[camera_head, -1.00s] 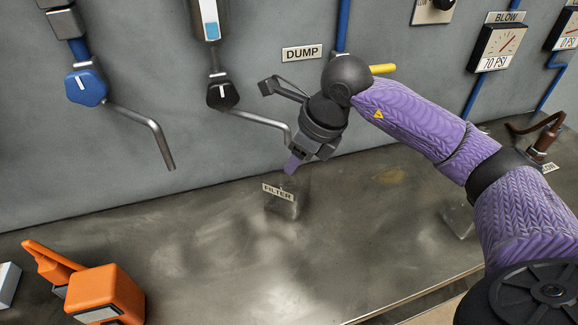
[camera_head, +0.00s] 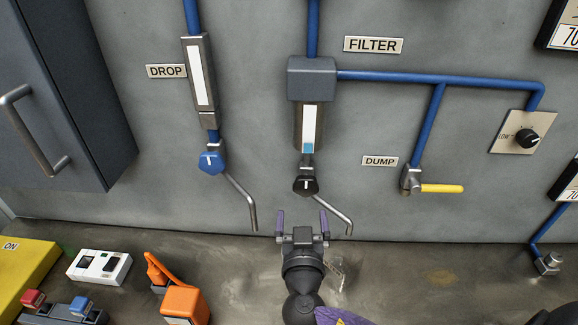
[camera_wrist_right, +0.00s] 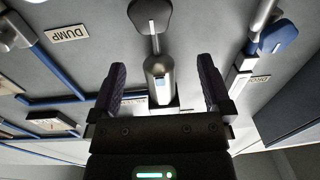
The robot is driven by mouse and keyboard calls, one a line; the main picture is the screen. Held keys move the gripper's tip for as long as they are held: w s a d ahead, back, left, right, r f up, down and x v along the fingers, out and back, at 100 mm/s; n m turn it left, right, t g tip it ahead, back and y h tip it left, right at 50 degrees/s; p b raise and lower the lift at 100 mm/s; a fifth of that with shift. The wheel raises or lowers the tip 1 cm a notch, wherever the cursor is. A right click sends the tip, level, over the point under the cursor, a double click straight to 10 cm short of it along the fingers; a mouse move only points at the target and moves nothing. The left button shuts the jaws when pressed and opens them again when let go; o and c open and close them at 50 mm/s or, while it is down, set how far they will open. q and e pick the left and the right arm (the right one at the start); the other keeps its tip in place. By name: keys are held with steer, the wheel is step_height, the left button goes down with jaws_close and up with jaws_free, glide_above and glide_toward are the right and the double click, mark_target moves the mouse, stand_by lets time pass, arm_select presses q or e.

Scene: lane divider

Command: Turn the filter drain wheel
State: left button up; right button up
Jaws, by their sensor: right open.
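The filter drain wheel is a small black faceted knob with a white mark (camera_head: 306,186), on the wall below the filter's metal bowl (camera_head: 309,125). A bent metal outlet tube runs from it down to the right. My right gripper (camera_head: 302,220) is open and empty, its purple fingers pointing up at the wall just below the wheel in the head view. In the right wrist view the wheel (camera_wrist_right: 150,17) is at the top, apart from the gripper (camera_wrist_right: 162,75) and roughly in line with the gap between its fingers. My left gripper is not in view.
A blue knob (camera_head: 211,162) with its own bent tube is on the DROP unit to the left. A yellow-handled DUMP valve (camera_head: 440,188) is to the right. An orange device (camera_head: 183,303) and a white switch box (camera_head: 99,267) stand on the bench. A grey cabinet (camera_head: 75,100) juts out at left.

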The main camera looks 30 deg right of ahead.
mark_target(306, 188)
steer(key=shift+m+g, duration=0.3)
steer(key=shift+m, duration=0.1)
steer(key=x, duration=0.9)
steer(key=shift+w+d+f+p, duration=0.15)
steer(key=shift+d+p, duration=0.25)
steer(key=shift+d, duration=0.2)
steer(key=c, duration=1)
